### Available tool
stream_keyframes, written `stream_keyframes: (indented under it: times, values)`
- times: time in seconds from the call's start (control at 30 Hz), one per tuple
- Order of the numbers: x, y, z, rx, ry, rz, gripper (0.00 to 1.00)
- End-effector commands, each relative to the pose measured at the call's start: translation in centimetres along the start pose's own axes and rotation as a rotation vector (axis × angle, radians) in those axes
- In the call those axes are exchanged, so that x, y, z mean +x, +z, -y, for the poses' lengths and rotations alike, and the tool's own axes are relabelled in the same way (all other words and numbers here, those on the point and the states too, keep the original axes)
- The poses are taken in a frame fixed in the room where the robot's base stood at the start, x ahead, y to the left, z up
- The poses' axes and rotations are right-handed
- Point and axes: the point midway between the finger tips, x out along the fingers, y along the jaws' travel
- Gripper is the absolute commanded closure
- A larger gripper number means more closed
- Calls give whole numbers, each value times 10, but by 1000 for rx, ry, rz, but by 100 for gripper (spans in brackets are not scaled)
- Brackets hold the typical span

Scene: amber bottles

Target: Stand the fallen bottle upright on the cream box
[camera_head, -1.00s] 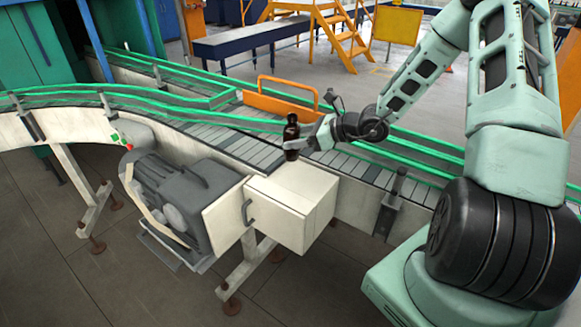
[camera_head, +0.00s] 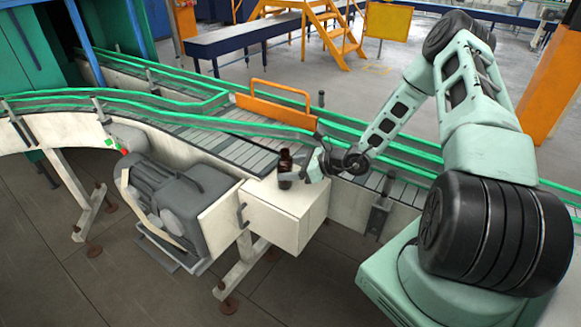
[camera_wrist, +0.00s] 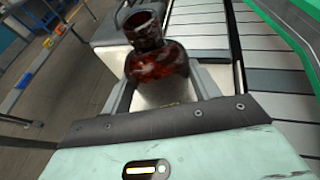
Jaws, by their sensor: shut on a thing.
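The amber bottle (camera_head: 285,163) is dark brown and stands upright in my gripper (camera_head: 290,177). Its base appears at the back part of the top of the cream box (camera_head: 284,218); I cannot tell whether it touches or hovers just above. In the wrist view the bottle (camera_wrist: 156,62) sits between the two fingers of my gripper (camera_wrist: 162,85), with its neck pointing up and away. The fingers are shut on its body and hide part of it.
The conveyor (camera_head: 240,153) with green rails runs behind the box. An orange frame (camera_head: 275,110) stands across the belt. A grey motor (camera_head: 180,205) is left of the box. The rest of the box top is clear.

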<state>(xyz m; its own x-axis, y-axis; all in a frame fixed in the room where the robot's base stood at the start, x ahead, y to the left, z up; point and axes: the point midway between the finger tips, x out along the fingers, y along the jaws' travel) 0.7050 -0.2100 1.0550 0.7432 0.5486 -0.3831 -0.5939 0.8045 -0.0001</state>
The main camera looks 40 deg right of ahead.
Motion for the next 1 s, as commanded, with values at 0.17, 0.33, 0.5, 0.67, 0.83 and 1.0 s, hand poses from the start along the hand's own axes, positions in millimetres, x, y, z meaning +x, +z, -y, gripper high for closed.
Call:
stream_keyframes:
  times: [0.17,0.33,0.5,0.67,0.83,1.0]
  values:
    - [1,-2,0,0,0,1,65]
    - [1,-1,0,0,0,0,17]
    - [1,-1,0,0,0,0,17]
    - [-5,0,1,0,-2,0,17]
    - [-32,-3,1,-1,-4,-1,17]
    - [-70,-3,2,-2,-5,-1,17]
